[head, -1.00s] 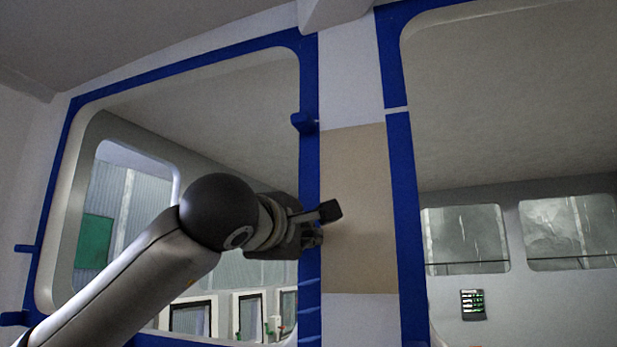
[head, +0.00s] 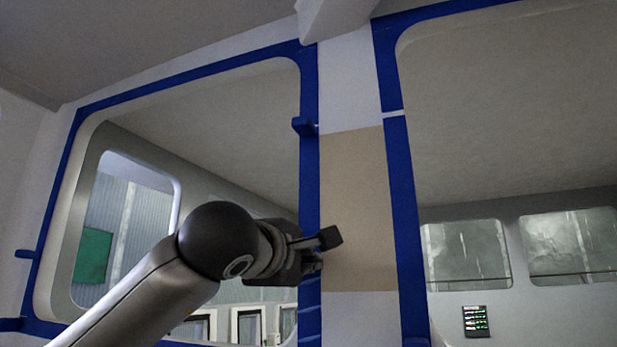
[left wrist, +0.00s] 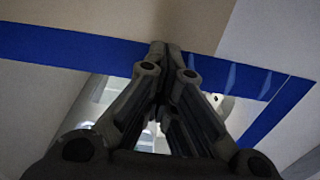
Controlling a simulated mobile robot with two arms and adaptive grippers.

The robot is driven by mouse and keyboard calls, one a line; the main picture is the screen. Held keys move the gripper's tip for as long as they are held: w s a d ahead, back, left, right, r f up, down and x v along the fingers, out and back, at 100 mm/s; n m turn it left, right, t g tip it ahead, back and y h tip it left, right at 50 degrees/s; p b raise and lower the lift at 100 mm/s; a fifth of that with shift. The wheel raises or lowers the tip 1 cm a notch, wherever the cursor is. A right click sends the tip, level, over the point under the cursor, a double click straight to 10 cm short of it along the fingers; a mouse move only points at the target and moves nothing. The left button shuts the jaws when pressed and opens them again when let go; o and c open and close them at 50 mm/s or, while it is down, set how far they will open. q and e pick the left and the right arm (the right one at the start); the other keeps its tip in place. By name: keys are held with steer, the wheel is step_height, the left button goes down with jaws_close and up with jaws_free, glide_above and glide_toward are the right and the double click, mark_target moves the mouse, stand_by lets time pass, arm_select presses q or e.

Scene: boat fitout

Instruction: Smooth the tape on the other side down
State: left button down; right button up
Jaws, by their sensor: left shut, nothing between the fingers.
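Blue tape (head: 309,180) frames the left window, and its right-hand strip runs down beside the beige panel. A tape tab (head: 303,126) sticks out from this strip. Pale diagonal marks show on the strip below my gripper. My left gripper (head: 328,240) is shut and empty, in front of the strip and the beige panel's left edge. In the left wrist view its closed fingertips (left wrist: 160,50) overlap the blue tape (left wrist: 75,48); whether they touch cannot be told. The pale marks also lie on the tape there, right of the fingers. My right gripper is out of view.
Tabs (head: 25,254) stick out at the far left. The window openings show the interior behind.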

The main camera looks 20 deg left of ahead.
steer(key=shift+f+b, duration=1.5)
steer(key=shift+b, duration=0.05)
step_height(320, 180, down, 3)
steer(key=b, duration=0.2)
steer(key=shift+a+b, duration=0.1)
steer(key=shift+b, duration=0.3)
